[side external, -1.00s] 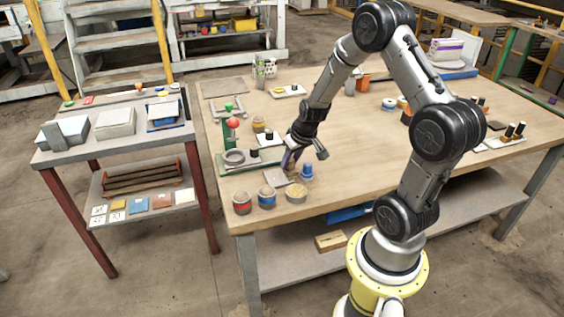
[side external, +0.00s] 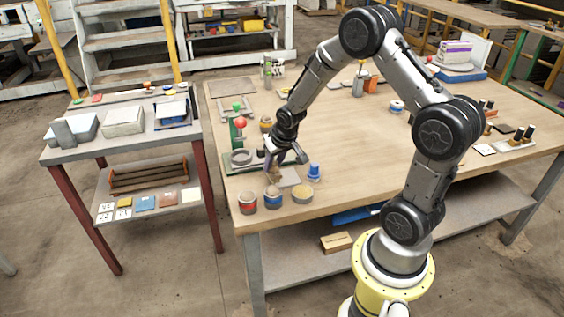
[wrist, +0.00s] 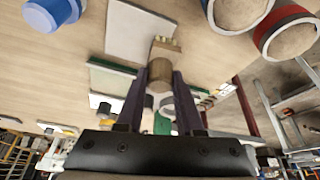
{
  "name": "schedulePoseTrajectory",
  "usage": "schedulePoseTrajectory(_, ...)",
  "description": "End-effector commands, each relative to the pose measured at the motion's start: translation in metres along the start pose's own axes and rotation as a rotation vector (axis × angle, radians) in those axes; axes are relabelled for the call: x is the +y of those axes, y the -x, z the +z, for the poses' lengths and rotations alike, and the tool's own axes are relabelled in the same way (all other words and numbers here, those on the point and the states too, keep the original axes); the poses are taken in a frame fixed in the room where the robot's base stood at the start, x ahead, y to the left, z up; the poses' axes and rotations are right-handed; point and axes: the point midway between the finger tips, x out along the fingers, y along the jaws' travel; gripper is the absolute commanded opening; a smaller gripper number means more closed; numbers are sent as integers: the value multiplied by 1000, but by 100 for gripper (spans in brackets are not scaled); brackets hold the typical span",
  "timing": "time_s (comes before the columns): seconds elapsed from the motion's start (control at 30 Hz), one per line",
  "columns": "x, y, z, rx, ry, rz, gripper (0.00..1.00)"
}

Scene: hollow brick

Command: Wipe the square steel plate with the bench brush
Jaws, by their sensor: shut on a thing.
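The square steel plate (side external: 290,177) lies flat near the front left corner of the workbench. It shows as a pale square (wrist: 138,32) in the wrist view. My gripper (side external: 271,165) points down at the plate's left side. In the wrist view its two dark fingers (wrist: 160,90) are shut on the bench brush (wrist: 161,70), a brown wooden piece with pale bristles at its end. The bristles overlap one corner of the plate in that view. In the side view the brush (side external: 273,177) is small and partly hidden; I cannot tell whether it touches the plate.
Several tins, including a red-banded one (side external: 247,203) and a blue-banded one (side external: 273,199), stand in front of the plate. A blue object (side external: 314,172) stands right of it. A green stand with a red ball (side external: 239,124) is behind. The middle of the workbench (side external: 350,140) is clear.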

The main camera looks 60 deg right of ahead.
Motion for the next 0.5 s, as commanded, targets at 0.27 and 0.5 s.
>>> schedulePoseTrajectory(0.27, 21, -2, -1, -4, -4, 0, 0)
schedulePoseTrajectory(0.5, 41, 1, 5, -5, -4, -3, 0)
